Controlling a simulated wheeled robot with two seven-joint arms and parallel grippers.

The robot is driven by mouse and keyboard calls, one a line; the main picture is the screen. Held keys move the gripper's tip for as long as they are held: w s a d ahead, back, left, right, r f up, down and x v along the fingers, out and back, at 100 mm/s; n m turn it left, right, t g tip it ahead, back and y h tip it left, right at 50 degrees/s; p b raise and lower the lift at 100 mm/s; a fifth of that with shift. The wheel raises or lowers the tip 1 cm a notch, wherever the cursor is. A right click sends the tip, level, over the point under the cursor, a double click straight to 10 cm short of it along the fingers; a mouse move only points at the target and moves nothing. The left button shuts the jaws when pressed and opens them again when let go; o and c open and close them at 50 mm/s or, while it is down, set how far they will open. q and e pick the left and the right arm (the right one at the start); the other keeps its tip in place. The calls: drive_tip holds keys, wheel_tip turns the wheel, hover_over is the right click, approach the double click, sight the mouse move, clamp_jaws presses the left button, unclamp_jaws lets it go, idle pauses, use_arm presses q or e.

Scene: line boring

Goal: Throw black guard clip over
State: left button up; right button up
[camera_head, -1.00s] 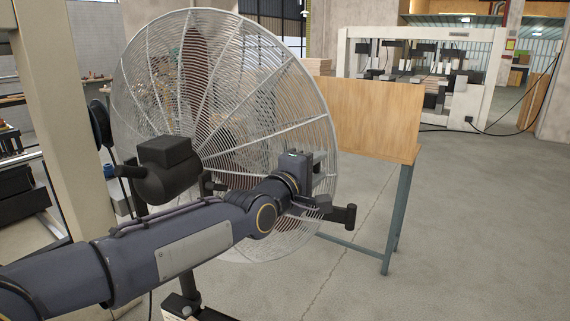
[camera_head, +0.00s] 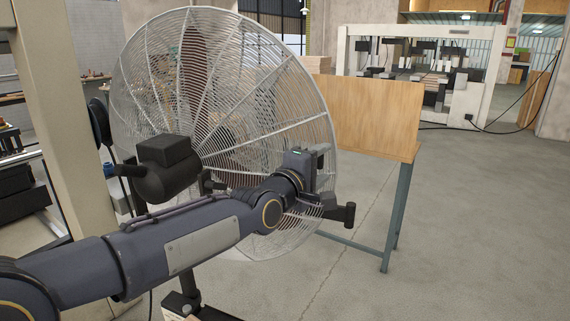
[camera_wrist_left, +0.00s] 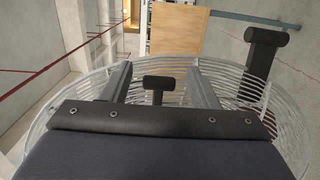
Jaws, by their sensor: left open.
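A large round fan with a pale wire guard (camera_head: 150,60) fills the left half of the head view. A black clip with a stubby handle (camera_head: 347,214) sticks out at the guard's lower right edge; a larger black T-shaped part also shows at the upper right of the left wrist view (camera_wrist_left: 265,42). In that view a smaller black T-shaped part (camera_wrist_left: 158,83) lies between my fingers, with gaps on both sides. My left gripper (camera_head: 318,162) is open and empty at the guard's right edge. Whether it touches the guard cannot be told. My right gripper is not in view.
A wooden panel on a teal-legged stand (camera_head: 365,115) stands just behind the fan. A beige column (camera_head: 60,120) is at the left. The floor at right (camera_head: 490,220) is clear.

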use_arm(q)
drive_tip(key=shift+s+a+f+b, duration=0.1)
drive_tip(key=shift+s+a+b, duration=0.1)
drive_tip(key=shift+b, duration=0.15)
drive_tip(key=shift+b+v, duration=0.95)
drive_tip(key=shift+v, duration=0.8)
drive_tip(key=b+v, duration=0.2)
drive_tip(key=v, duration=0.2)
